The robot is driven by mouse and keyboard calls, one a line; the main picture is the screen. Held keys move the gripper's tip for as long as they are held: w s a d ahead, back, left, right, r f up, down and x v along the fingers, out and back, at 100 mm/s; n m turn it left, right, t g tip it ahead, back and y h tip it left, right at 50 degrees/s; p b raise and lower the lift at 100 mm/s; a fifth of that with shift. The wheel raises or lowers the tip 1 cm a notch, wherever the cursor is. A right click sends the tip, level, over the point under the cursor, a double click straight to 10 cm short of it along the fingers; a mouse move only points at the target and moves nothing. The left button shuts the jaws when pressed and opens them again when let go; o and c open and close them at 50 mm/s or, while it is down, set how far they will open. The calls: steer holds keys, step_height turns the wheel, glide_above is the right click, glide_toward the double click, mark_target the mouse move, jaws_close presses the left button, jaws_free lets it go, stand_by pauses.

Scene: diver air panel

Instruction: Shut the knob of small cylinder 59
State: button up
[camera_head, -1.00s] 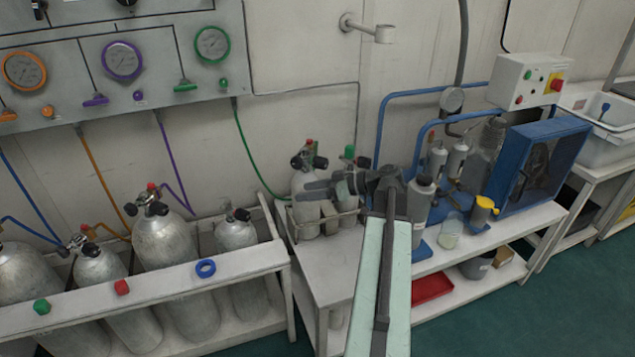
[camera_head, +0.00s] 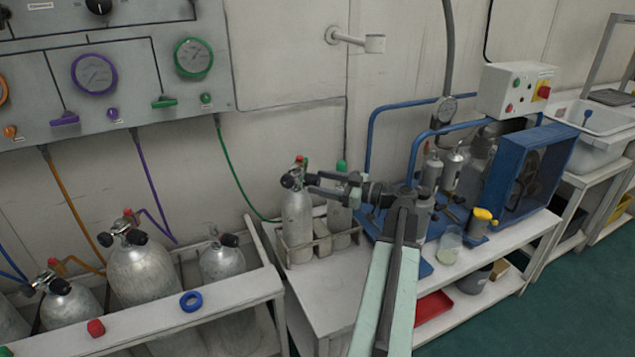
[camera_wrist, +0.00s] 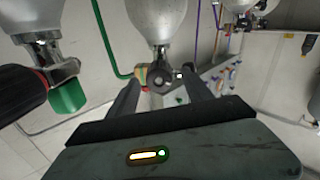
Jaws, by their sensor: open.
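Two small grey cylinders stand upright in a low rack (camera_head: 322,243) on the table. The left one (camera_head: 298,222) has a valve with black knobs (camera_head: 290,181) and a red top. The right one (camera_head: 339,217) has a green top. No number is readable on either. My gripper (camera_head: 312,184) is open, pointing left at the left cylinder's valve height. In the wrist view, a cylinder (camera_wrist: 157,20) appears upside down, its valve (camera_wrist: 160,77) between or just beyond my open fingers (camera_wrist: 163,84). Whether they touch it is unclear. A green knob (camera_wrist: 68,96) and black knob (camera_wrist: 20,95) show at left.
Larger cylinders (camera_head: 140,272) stand in a white rack (camera_head: 180,318) at the left. A gauge panel (camera_head: 120,60) hangs on the wall. A blue compressor (camera_head: 545,165) and filter bottles stand right of my arm. A green hose (camera_head: 238,170) runs behind the small cylinders.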

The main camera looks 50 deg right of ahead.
steer(key=shift+x, duration=0.85)
jaws_close()
